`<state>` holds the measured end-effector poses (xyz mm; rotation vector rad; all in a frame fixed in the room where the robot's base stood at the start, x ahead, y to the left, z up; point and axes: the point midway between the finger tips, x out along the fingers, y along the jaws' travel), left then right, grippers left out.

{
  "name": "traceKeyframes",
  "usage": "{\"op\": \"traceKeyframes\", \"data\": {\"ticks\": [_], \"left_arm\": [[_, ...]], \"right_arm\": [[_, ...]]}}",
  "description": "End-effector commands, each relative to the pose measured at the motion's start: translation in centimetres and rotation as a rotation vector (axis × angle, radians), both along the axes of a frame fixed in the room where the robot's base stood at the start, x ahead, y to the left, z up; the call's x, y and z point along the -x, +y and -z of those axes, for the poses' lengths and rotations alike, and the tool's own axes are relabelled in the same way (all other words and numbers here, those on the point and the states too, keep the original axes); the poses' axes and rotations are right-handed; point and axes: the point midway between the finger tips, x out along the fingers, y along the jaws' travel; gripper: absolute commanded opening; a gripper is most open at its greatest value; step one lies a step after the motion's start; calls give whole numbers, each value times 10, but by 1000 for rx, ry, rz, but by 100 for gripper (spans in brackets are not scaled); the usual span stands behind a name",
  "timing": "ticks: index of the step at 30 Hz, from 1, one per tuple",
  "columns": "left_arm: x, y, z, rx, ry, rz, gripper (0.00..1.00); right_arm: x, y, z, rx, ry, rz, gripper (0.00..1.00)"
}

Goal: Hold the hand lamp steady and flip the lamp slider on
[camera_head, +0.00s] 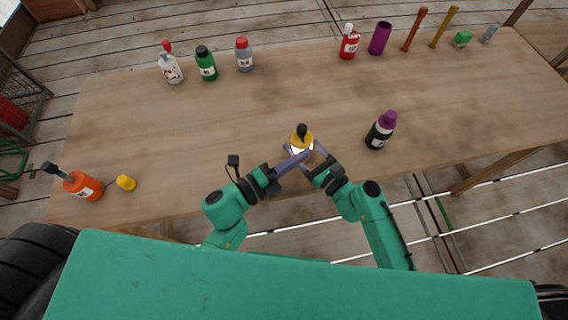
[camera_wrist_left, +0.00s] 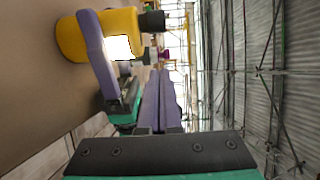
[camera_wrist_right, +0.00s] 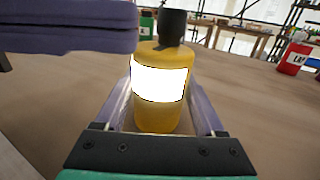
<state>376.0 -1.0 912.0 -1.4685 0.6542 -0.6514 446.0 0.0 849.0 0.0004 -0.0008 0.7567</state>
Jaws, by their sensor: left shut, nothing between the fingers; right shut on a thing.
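The hand lamp (camera_head: 302,137) is a yellow bottle-shaped body with a black top and a bright white panel. It stands upright on the table near the front edge. My right gripper (camera_head: 303,147) is shut on its body, one finger on each side, as the right wrist view of the lamp (camera_wrist_right: 158,116) shows. My left gripper (camera_head: 308,154) is shut and empty, its fingertips close to the lamp; its fingers cross the upper left of the right wrist view. In the left wrist view its closed fingers (camera_wrist_left: 160,78) point past the lamp (camera_wrist_left: 122,20). I cannot make out the slider.
A black bottle with a purple cap (camera_head: 381,130) stands right of the lamp. An orange bottle (camera_head: 82,186) and a small yellow piece (camera_head: 125,183) are at the front left. Several bottles and tools line the back edge. The middle of the table (camera_head: 220,120) is clear.

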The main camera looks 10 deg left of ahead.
Motion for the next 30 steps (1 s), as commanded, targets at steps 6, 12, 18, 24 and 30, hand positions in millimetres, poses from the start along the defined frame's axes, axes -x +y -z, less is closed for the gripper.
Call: {"op": "traceKeyframes", "data": {"ticks": [6,12,18,24,30], "left_arm": [[28,31,1,0,3,-1,0],[34,38,0,0,0,0,0],[34,38,0,1,-1,0,0],[34,38,0,1,-1,0,0],[34,38,0,1,-1,0,0]], "right_arm": [[1,0,1,0,1,-1,8],[0,0,1,0,1,-1,8],[0,0,1,0,1,-1,8],[0,0,0,0,1,-1,100],[1,-1,1,0,1,-1,100]]}}
